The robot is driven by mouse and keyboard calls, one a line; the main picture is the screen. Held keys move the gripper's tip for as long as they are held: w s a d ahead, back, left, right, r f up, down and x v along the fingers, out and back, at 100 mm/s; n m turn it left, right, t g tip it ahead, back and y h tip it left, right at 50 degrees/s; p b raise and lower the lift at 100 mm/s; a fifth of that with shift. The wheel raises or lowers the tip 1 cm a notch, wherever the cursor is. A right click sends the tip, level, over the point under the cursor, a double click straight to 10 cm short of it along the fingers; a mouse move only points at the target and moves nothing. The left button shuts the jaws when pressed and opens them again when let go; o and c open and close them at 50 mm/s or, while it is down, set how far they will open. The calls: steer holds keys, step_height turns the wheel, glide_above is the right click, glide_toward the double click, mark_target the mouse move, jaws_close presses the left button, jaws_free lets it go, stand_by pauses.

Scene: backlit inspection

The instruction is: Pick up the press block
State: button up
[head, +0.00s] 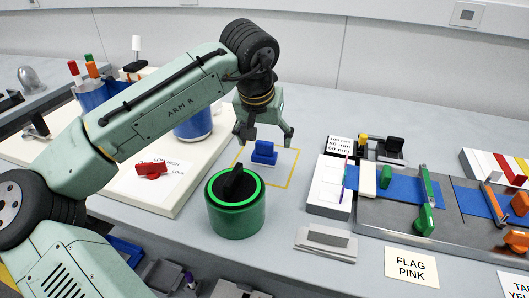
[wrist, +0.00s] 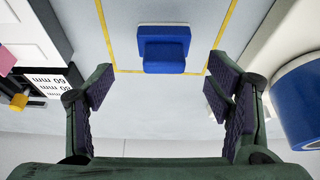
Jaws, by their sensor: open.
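A blue block, which I take to be the press block (head: 263,153), sits inside a yellow outlined square on the grey table. It has a raised part on a wider base. In the wrist view the blue block (wrist: 164,50) lies ahead of the fingers, centred between them. My gripper (head: 265,137) is open and empty, just above the block in the head view. In the wrist view my gripper (wrist: 162,90) shows both dark-padded fingers spread wide, apart from the block.
A green round canister (head: 237,214) with a black knob stands in front of the square. A white board with a blue cylinder (wrist: 309,102) is on one side. A white box (head: 327,190) and a fixture with blue strips (head: 396,186) stand to the right.

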mark_target(263, 145)
steer(key=x, duration=0.3)
steer(key=p+x, duration=0.1)
steer(key=x, duration=0.1)
steer(key=shift+s+a+f, duration=0.2)
steer(key=shift+a+f, duration=0.05)
steer(key=shift+a, duration=0.05)
steer(key=c, duration=1.3)
steer(key=shift+r, duration=0.1)
